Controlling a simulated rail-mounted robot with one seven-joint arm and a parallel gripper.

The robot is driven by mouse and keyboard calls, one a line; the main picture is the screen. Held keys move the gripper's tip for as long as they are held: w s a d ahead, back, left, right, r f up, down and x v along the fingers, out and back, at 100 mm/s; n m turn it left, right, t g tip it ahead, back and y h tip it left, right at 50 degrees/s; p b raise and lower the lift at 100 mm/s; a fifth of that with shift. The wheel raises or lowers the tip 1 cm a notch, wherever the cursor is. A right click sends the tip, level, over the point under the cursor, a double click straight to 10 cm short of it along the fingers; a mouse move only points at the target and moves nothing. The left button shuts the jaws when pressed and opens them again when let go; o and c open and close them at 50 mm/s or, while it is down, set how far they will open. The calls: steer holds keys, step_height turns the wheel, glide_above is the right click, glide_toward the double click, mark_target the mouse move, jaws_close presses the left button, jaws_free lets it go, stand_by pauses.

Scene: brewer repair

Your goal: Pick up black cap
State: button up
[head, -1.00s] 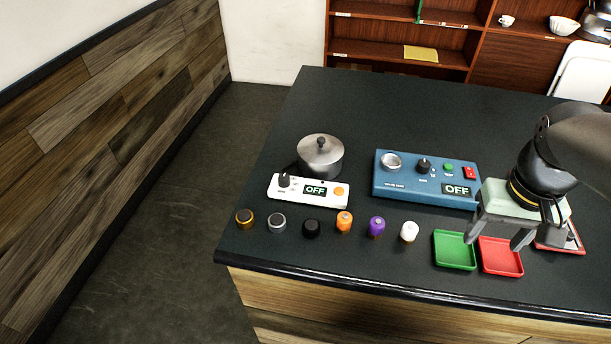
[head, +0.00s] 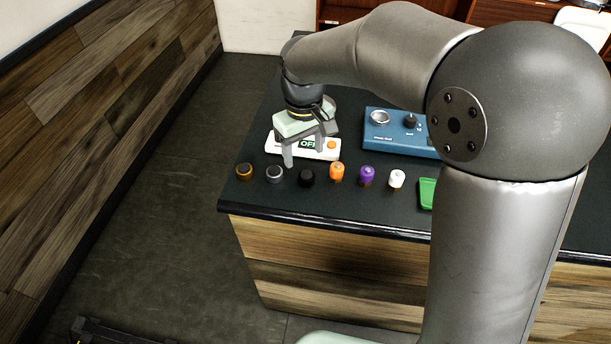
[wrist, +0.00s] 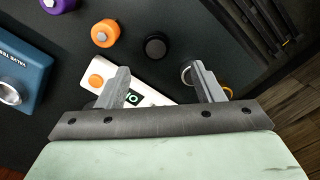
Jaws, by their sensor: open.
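The black cap (head: 306,178) stands upright on the dark counter, in a row of caps near the front edge. In the wrist view the black cap (wrist: 156,46) lies a little beyond the fingertips, between their lines. My gripper (head: 306,160) is open and empty, fingers pointing down, above and just behind the black cap. In the wrist view my gripper (wrist: 160,69) shows its two fingers spread apart, not touching the cap.
Close by are a grey-ringed cap (head: 274,174) on the left and an orange cap (head: 337,172) on the right. Purple (head: 367,175) and white (head: 396,179) caps stand farther right. A white OFF panel (wrist: 154,95) lies under my gripper; a blue panel (head: 385,139) is to the right.

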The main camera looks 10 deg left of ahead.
mark_target(307, 175)
step_height(307, 175, down, 2)
steer(key=shift+f, duration=0.25)
steer(key=shift+w+d+f+p, duration=0.1)
steer(key=shift+f+p, duration=0.15)
steer(key=shift+f, duration=0.6)
steer(key=shift+s+d+f+p, duration=0.1)
steer(key=shift+f+p, duration=0.15)
steer(key=shift+f, duration=0.6)
steer(key=shift+w+d+f+p, duration=0.1)
steer(key=shift+f+p, duration=0.15)
steer(key=shift+f, duration=0.6)
steer(key=c, duration=1.1)
